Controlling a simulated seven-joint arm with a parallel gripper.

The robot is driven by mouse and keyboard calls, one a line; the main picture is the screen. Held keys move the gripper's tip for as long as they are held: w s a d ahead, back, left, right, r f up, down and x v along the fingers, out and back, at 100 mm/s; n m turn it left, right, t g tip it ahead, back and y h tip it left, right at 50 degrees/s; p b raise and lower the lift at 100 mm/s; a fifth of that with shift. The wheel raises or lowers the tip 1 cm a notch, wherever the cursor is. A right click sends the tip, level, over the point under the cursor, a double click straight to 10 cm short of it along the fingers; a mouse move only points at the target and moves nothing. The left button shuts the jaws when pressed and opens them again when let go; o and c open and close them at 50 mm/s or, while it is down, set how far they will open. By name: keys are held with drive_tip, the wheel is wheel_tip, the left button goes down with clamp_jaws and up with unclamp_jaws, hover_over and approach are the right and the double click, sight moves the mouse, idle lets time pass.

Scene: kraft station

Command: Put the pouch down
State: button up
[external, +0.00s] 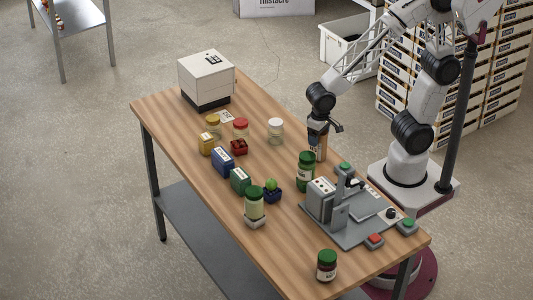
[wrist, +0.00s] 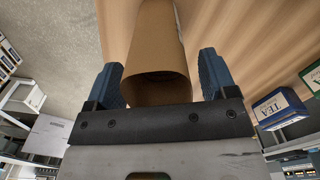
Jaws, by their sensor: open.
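The brown kraft pouch (external: 317,145) stands upright near the table's right edge, behind the green-lidded jar; it seems to rest on the tabletop, though its base is partly hidden in the external view. My gripper (external: 319,127) is right above it, at its top. In the wrist view the pouch (wrist: 158,45) lies between the two blue fingers of my gripper (wrist: 160,76). The fingers are open, with a visible gap on each side of the pouch.
A green-lidded jar (external: 306,172) stands close in front of the pouch. A grey sealing device (external: 352,212) is beyond it toward the front right. Tins and jars, including a blue tea tin (external: 223,161), fill the left middle. The wooden table (external: 290,105) is clear behind the pouch.

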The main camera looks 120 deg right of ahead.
wheel_tip(320, 180, up, 11)
drive_tip(key=shift+r, duration=0.1)
idle(0.4)
idle(0.6)
drive_tip(key=s+a+n+t, duration=0.1)
drive_tip(key=s+a+n, duration=0.3)
drive_tip(key=s+n, duration=0.2)
drive_tip(key=s+a+r+n+t, duration=0.1)
drive_tip(key=s+a+n, duration=0.4)
drive_tip(key=s+n, duration=0.2)
drive_tip(key=shift+s+a+r+t, duration=0.2)
drive_tip(key=shift+s+a+t, duration=0.1)
drive_tip(key=shift+s, duration=0.45)
idle(0.4)
